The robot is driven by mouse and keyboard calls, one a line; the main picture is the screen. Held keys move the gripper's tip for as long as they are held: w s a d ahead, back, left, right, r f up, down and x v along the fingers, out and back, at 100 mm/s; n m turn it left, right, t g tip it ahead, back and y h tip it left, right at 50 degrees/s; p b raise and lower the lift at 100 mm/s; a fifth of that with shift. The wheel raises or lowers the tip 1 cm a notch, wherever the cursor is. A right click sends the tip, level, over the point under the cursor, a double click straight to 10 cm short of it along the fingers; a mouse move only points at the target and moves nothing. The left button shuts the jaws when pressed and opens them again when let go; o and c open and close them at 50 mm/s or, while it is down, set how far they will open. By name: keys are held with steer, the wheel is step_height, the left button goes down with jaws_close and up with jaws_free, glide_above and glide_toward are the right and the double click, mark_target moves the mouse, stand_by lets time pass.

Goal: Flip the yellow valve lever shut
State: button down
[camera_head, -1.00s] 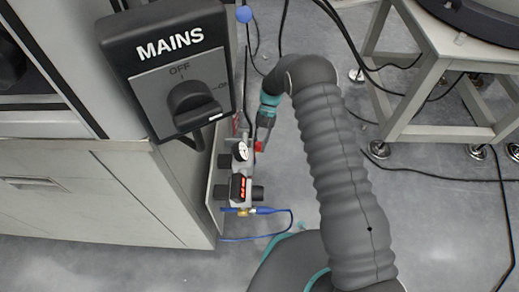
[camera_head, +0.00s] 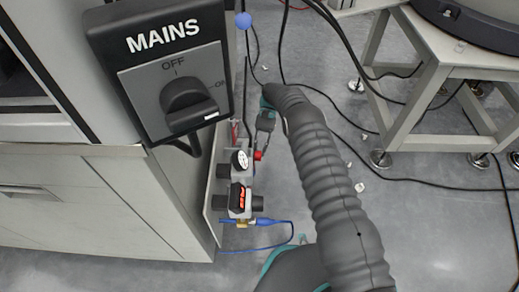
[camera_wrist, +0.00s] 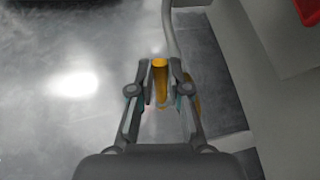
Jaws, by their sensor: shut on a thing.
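In the wrist view the yellow valve lever (camera_wrist: 159,76) stands between the two fingers of my gripper (camera_wrist: 159,84), which is shut on it. A second yellow-orange piece (camera_wrist: 195,104) shows just beside the right finger, partly hidden by it. In the head view my gripper (camera_head: 261,142) is low beside the side panel of the cabinet, small and seen from above. The lever cannot be made out there.
The MAINS switch box (camera_head: 164,70) is on the cabinet at the left. A gauge (camera_head: 240,160) and a black-and-red unit (camera_head: 239,197) sit on the panel near my gripper. A grey stand (camera_head: 432,95) is at right. Cables cross the floor.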

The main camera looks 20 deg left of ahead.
stand_by(0.3)
steer(key=c, duration=1.4)
jaws_free()
steer(key=shift+f, duration=0.1)
step_height(320, 180, up, 10)
